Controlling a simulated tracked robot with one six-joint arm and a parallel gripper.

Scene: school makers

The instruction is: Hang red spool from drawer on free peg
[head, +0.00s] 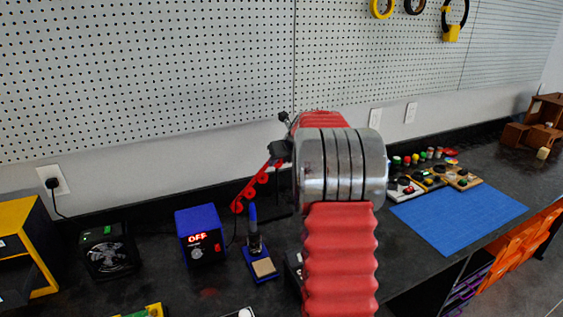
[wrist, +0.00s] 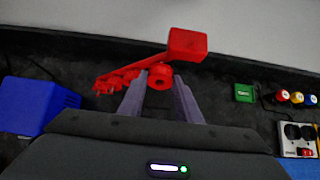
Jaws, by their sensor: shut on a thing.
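My gripper (head: 280,150) is raised above the workbench in front of the wall, partly hidden by my arm in the head view. In the wrist view its two grey fingers (wrist: 160,80) are shut on a small round red piece, which seems to be the red spool (wrist: 160,77). A red bar with several round knobs runs left from it and a red block lies above it; I cannot tell whether these are joined to the spool. The knobbed red bar also shows in the head view (head: 252,190). I see no free peg or open drawer clearly.
A white pegboard (head: 150,75) covers the wall, with yellow and black rings (head: 382,8) hanging top right. A blue soldering station (head: 200,237), soldering iron stand (head: 260,262) and dark fan (head: 109,250) stand at left. A blue mat (head: 460,215) lies right, above orange drawers (head: 515,248).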

